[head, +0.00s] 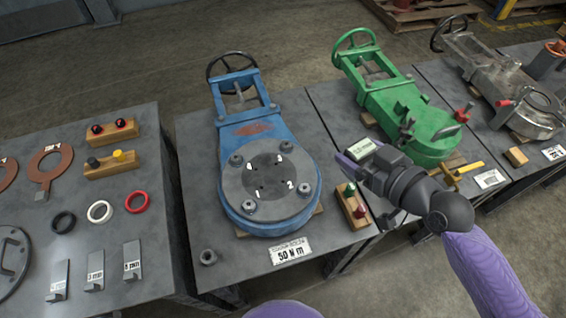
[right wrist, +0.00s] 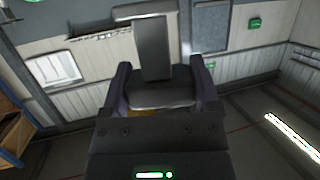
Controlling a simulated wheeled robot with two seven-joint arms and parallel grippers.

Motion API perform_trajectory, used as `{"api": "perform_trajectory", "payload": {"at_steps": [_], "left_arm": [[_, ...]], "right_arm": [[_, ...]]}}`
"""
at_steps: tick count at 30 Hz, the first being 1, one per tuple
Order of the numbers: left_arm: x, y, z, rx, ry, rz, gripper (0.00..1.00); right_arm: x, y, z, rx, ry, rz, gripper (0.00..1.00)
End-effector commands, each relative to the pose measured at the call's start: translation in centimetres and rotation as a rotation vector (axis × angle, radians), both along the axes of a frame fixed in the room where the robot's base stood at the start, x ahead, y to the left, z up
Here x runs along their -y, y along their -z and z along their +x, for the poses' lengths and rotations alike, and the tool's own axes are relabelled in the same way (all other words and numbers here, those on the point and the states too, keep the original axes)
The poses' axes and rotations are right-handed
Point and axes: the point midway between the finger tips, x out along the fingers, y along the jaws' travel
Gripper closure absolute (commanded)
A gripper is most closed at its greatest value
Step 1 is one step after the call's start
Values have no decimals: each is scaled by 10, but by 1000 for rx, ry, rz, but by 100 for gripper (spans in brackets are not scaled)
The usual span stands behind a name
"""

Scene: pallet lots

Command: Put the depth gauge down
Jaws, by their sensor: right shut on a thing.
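My right gripper (head: 362,158) comes in from the right and is above the table between the blue valve (head: 262,170) and the green valve (head: 405,105). It is shut on the depth gauge (head: 361,149), whose pale display faces up. In the right wrist view the gauge shows as a dark body (right wrist: 160,95) with an upright dark plate, between the two purple-sided fingers. The gauge's lower part is hidden in the head view, and I cannot tell whether it touches anything. My left gripper is not in view.
A wooden block (head: 354,208) with green and red knobs stands just below the gripper. The left table (head: 75,190) holds rings, gaskets and thickness blocks. A loose nut (head: 208,257) lies at the blue valve table's front left.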

Motion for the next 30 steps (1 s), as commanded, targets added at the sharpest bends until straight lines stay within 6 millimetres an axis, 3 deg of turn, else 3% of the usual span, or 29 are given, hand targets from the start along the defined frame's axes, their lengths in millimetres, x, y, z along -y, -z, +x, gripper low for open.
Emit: {"api": "perform_trajectory", "payload": {"at_steps": [3, 6, 13, 16, 24, 26, 30], "left_arm": [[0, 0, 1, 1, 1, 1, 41], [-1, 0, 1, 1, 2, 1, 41], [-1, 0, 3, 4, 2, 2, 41], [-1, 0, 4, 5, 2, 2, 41], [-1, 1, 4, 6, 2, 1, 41], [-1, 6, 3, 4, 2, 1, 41], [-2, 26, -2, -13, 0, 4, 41]], "right_arm": [[-31, 24, 17, 3, 118, 12, 100], [-63, 32, 28, 3, 187, 12, 100], [-123, 20, 42, 4, 259, 4, 100], [-132, 16, 43, 4, 268, 1, 100], [-132, 18, 43, 3, 269, -1, 100], [-132, 26, 43, 1, 269, -2, 100], [-131, 60, 43, -4, 270, -4, 100]]}}
